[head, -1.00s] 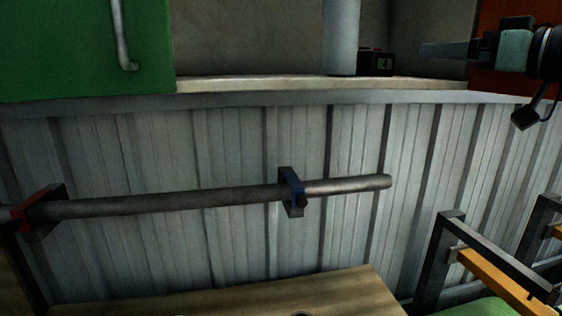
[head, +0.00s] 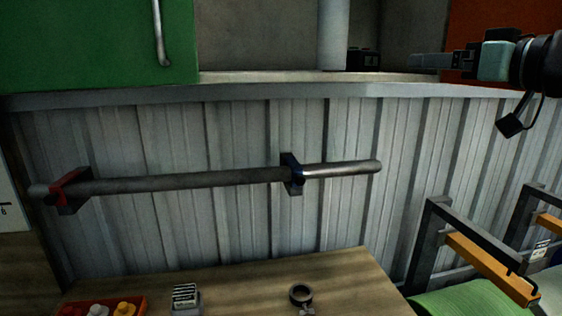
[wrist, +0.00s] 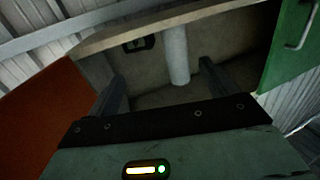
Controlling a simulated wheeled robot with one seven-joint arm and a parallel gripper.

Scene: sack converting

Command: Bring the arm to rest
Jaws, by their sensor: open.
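My gripper (head: 430,61) is at the upper right of the head view, raised in front of the shelf and the orange-red panel. In the wrist view its two fingers (wrist: 160,90) stand apart with nothing between them. They point toward the shelf recess with a grey vertical pipe (wrist: 175,55). The gripper is open and empty. The pipe also shows in the head view (head: 333,35), left of the gripper. Most of my arm is outside the head view.
A wooden bench (head: 240,285) below holds a tape roll (head: 301,294) and a red tray (head: 138,304). Dark frames with orange bars (head: 490,268) stand right. A green door (head: 90,45) is upper left.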

